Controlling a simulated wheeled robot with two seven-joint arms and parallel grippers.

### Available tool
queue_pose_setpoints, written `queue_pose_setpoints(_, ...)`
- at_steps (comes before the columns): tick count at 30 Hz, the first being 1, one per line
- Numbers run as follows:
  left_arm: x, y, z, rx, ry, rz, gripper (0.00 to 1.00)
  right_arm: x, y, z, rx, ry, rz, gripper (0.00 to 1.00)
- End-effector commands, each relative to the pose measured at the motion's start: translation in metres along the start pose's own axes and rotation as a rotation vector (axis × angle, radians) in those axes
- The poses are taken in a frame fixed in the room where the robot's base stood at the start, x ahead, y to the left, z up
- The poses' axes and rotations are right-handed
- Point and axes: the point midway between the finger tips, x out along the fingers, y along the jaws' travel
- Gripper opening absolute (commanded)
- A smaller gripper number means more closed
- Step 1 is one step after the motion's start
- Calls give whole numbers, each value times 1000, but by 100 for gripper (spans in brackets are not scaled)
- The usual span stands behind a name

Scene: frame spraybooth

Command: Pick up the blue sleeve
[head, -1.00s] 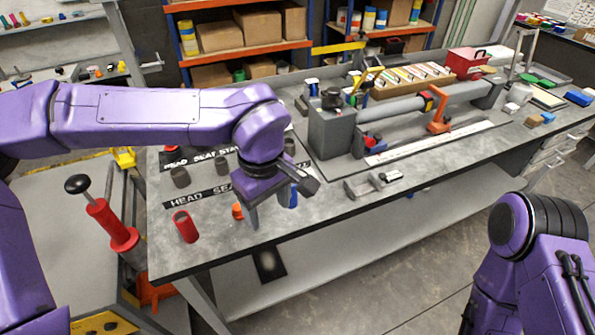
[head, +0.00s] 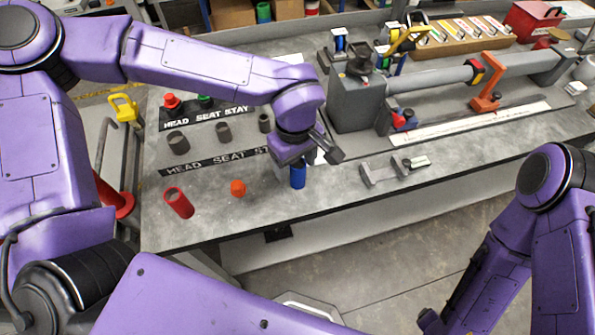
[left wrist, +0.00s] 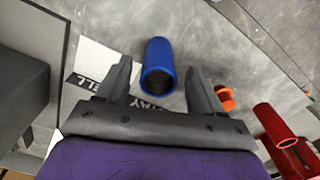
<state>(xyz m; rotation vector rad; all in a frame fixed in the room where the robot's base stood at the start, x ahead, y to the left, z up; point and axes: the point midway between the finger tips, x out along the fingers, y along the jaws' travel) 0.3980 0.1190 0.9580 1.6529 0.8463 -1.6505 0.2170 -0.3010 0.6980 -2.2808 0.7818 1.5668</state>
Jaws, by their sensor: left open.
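The blue sleeve (head: 298,176) stands upright on the workbench near its front edge. In the left wrist view the blue sleeve (left wrist: 157,53) shows its open end toward the camera. My left gripper (head: 301,160) is open just over the sleeve. In the left wrist view the fingers of my left gripper (left wrist: 159,76) lie on either side of the sleeve, with gaps on both sides, and are empty. My right arm shows at the right, but I do not make out its gripper.
A small orange part (head: 238,188) and a red sleeve (head: 179,203) stand left of the blue sleeve. Dark grey sleeves (head: 178,143) stand behind, by the label strips. A grey clamp-like piece (head: 385,170) lies to the right. The bench front (head: 330,205) is mostly clear.

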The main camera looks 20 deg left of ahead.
Motion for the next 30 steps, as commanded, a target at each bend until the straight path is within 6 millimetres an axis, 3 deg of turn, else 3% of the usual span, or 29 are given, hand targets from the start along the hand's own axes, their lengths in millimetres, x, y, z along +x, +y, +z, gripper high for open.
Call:
queue_pose_setpoints(4, 21, 0, 2, 1, 0, 0, 67, -2, 0, -1, 1, 1, -1, 72)
queue_pose_setpoints(11, 25, 0, 1, 0, 0, 1, 67, -2, 0, -1, 0, 1, 0, 72)
queue_pose_setpoints(13, 25, 0, 1, 0, 0, 1, 51, -2, 0, -1, 0, 1, 0, 72)
queue_pose_setpoints(17, 25, 0, 1, 0, 0, 1, 8, -2, 0, -1, 0, 1, 0, 72)
queue_pose_setpoints(25, 25, 0, 1, 0, 0, 1, 6, -2, 0, -1, 0, 1, -1, 72)
queue_pose_setpoints(26, 24, 0, 1, 0, 0, 1, 1, -2, 0, -1, 0, 1, -1, 72)
queue_pose_setpoints(30, 12, 1, 1, 0, 2, 5, 1, -2, 0, -1, 0, 1, -1, 72)
